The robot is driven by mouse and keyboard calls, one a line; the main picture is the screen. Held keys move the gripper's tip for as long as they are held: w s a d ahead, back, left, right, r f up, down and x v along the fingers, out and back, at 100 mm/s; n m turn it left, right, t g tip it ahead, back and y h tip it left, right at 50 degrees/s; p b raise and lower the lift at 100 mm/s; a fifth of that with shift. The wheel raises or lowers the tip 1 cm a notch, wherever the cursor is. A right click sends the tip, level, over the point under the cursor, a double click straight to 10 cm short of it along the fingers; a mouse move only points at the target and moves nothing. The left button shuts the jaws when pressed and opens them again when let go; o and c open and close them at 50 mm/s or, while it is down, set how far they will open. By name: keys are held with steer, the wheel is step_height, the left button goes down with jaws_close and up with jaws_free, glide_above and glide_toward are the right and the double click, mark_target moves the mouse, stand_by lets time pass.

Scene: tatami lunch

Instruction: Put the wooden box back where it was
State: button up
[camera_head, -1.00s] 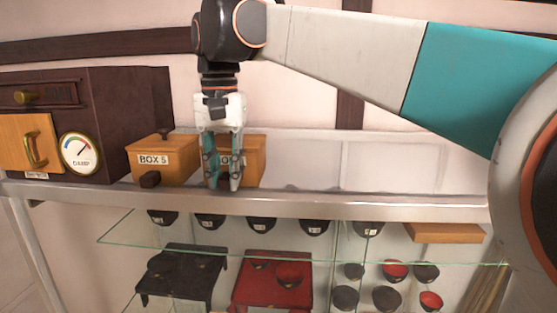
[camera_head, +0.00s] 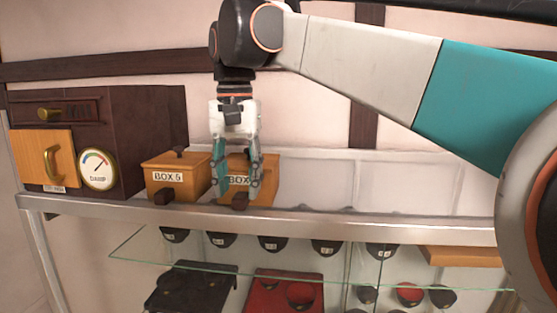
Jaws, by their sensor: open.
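A wooden box (camera_head: 265,184) with a partly hidden "BOX" label and a dark front knob stands upright on the metal-edged shelf top (camera_head: 330,225). My gripper (camera_head: 237,189) points down at this box, its fingers apart and overlapping the box's front in the picture. I cannot tell whether either finger touches it. The box's number is hidden by a finger. A similar wooden box labelled "BOX 5" (camera_head: 178,180) stands just to the left.
A dark cabinet (camera_head: 140,130) with a dial (camera_head: 97,168) stands at the left. The shelf top right of the boxes is clear. Below, a glass shelf (camera_head: 300,268) sits among dark bowls, and a wooden board (camera_head: 460,256) is at the right.

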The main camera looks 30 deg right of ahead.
step_height(320, 180, up, 10)
stand_by(0.4)
steer(key=shift+f, duration=0.1)
